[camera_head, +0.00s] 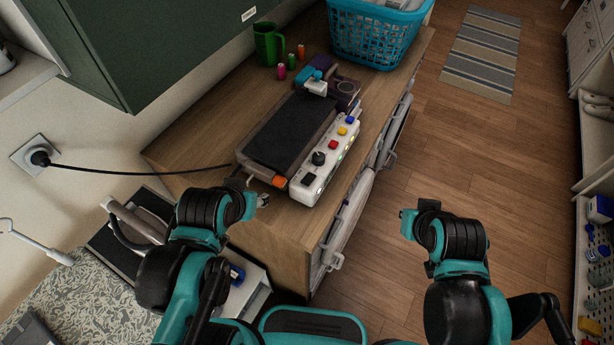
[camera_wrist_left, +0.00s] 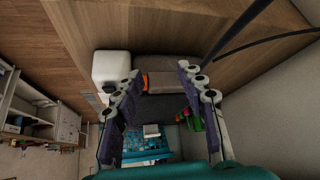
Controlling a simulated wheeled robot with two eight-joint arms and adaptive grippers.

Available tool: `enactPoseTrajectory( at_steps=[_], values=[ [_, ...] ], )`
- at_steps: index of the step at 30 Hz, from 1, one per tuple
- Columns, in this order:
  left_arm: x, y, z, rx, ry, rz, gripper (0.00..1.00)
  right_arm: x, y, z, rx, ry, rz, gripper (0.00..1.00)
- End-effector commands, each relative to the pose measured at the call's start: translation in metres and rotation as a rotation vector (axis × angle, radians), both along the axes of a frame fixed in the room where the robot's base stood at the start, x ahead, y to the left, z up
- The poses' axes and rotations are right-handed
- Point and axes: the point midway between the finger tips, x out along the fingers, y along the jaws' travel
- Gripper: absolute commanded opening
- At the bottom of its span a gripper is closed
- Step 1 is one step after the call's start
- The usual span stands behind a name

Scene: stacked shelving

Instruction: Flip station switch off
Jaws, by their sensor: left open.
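The station (camera_head: 290,135) is a grey unit with a black top, lying on the wooden cabinet. An orange-red switch (camera_head: 279,181) sits at its near end. A white control panel (camera_head: 325,160) runs along its right side, with a black rocker, a black knob and coloured buttons. My left gripper (camera_head: 262,200) is just in front of the station's near end, apart from it. In the left wrist view its fingers (camera_wrist_left: 160,76) are spread and empty, with the orange switch (camera_wrist_left: 160,83) seen between them. My right gripper (camera_head: 406,222) is over the floor, right of the cabinet; its fingers are unclear.
A black cable (camera_head: 130,172) runs from a wall socket (camera_head: 37,156) to the station's near end. A green mug (camera_head: 267,45), small coloured spools and a blue basket (camera_head: 372,38) stand behind. A green wall cabinet (camera_head: 160,40) overhangs at left.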

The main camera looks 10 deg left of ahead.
Motion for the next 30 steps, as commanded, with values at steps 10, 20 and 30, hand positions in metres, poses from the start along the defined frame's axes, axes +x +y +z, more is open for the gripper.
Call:
enactPoseTrajectory(
  at_steps=[10, 20, 30],
  values=[
    [0.032, -0.036, 0.067, 0.025, 0.155, -0.145, 0.0, 0.0, 0.0, 0.061, 0.0, 0.0, 0.0, 0.0],
    [0.065, -0.084, 0.11, 0.064, 0.331, -0.315, 0.0, 0.0, 0.0, 0.115, 0.0, 0.0, 0.0, 0.0],
    [0.075, -0.103, 0.117, 0.08, 0.4, -0.38, 0.0, 0.0, 0.0, 0.13, 0.0, 0.0, 0.0, 0.0]
  ],
)
